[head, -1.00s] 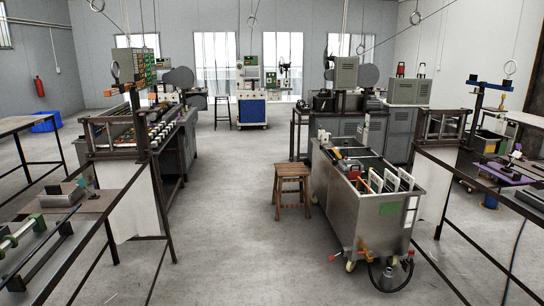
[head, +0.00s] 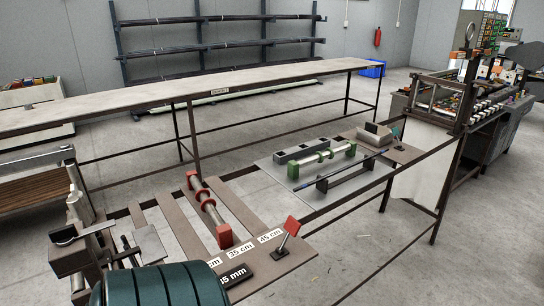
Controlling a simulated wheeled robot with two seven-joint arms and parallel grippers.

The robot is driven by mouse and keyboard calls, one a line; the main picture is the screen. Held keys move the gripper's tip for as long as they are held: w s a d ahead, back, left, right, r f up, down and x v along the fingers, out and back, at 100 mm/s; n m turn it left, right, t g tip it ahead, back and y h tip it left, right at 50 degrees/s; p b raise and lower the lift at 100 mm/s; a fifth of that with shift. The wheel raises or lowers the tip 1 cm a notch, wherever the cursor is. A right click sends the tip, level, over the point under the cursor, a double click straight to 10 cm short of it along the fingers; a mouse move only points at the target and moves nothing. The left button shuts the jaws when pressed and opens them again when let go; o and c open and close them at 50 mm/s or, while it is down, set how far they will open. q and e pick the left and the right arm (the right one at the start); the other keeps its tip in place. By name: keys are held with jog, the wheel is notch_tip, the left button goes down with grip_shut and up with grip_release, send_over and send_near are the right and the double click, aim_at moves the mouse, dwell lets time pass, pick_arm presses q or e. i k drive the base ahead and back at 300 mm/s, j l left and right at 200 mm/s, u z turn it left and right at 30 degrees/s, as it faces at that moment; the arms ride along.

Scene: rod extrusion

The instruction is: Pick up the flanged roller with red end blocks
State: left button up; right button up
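The flanged roller with red end blocks (head: 208,207) lies in the head view, left of centre and low. It rests on a slatted brown rack (head: 180,226), running from a red block at the far end to a red block near the "35 cm" label. Neither of my grippers is in view, and nothing is seen touching the roller.
A similar roller with green end blocks (head: 322,158) lies on a grey plate to the right. A long bench (head: 230,82) runs behind.

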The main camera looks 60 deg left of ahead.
aim_at(223, 232)
jog(key=u, duration=2.45)
